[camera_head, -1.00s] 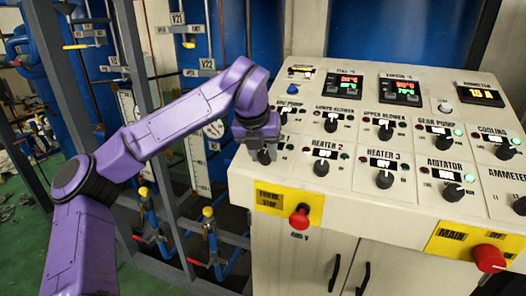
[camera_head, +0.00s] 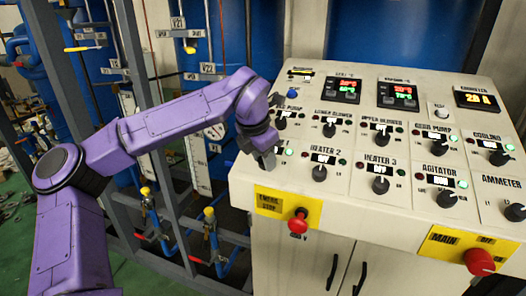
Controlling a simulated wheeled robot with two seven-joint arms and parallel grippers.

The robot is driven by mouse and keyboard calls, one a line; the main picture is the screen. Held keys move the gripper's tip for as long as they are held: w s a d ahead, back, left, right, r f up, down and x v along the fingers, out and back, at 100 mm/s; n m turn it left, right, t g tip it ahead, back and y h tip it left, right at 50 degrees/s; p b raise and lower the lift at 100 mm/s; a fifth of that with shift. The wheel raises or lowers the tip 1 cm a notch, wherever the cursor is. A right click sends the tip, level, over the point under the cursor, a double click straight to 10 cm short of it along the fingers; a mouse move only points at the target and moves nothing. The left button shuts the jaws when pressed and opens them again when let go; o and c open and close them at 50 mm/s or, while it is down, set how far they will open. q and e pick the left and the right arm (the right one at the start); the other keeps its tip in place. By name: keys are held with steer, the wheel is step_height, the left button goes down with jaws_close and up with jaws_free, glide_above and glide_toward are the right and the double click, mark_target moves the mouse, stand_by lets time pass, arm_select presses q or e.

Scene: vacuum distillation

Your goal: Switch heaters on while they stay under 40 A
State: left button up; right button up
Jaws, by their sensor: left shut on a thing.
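My left gripper (camera_head: 264,155) points down at the left end of the sloping control panel and is shut on the heater 1 knob, which its fingers mostly hide. A green lamp (camera_head: 289,152) glows just right of it. The heater 2 knob (camera_head: 319,173) and heater 3 knob (camera_head: 381,186) are black and stand free to the right, each under a small display. The ammeter display (camera_head: 479,99) at the upper right shows yellow digits in the twenties with an A; the last digit is blurred. My right gripper is out of view.
The yellow-backed red emergency stop (camera_head: 299,221) and the red main switch (camera_head: 480,262) stick out from the panel front. Blower, pump, cooling and agitator (camera_head: 447,198) knobs fill the rest. Pipes and a grey frame (camera_head: 147,80) stand at left.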

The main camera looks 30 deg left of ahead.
arm_select(q)
steer(key=shift+m+p, duration=1.15)
steer(key=shift+m, duration=0.65)
steer(key=o, duration=1)
steer(key=shift+o, duration=0.2)
steer(key=b+v, duration=0.2)
steer(key=v, duration=0.8)
steer(key=shift+r, duration=0.25)
